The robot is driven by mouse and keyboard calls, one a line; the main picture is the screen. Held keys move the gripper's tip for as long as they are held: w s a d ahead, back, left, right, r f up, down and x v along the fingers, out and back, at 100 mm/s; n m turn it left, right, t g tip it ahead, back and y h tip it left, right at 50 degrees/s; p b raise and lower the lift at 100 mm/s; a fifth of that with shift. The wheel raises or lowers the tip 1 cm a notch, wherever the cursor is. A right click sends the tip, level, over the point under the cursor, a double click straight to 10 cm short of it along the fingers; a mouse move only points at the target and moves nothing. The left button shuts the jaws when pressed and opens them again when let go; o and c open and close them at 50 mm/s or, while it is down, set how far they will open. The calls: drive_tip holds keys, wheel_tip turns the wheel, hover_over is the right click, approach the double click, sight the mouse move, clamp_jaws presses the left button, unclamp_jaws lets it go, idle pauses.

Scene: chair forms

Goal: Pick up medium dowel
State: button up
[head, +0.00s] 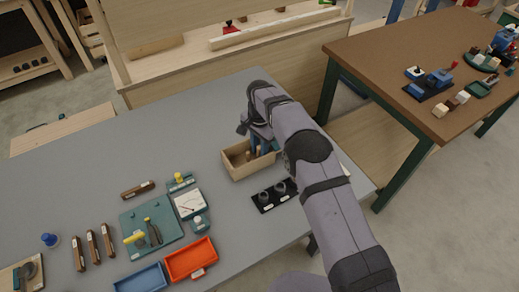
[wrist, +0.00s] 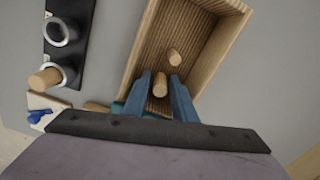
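A wooden box (head: 238,172) stands on the grey table, with its open top towards me; it also shows in the wrist view (wrist: 226,48). Two round wooden dowels are inside it in the wrist view: a nearer one (wrist: 159,86) and a farther one (wrist: 174,56). My gripper (wrist: 158,80) reaches into the box with its blue fingers apart, one on each side of the nearer dowel. Narrow gaps show between finger and dowel. A dowel top (head: 247,156) shows in the head view. I cannot tell which dowel is the medium one.
A black plate (head: 266,205) with two metal rings stands beside the box. In the wrist view a wooden peg (wrist: 45,77) shows at one ring. An orange tray (head: 190,260), a blue tray (head: 142,281) and a green tool board (head: 165,212) lie left. The table's far left is clear.

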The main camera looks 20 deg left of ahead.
clamp_jaws()
drive_tip(key=shift+r, duration=0.1)
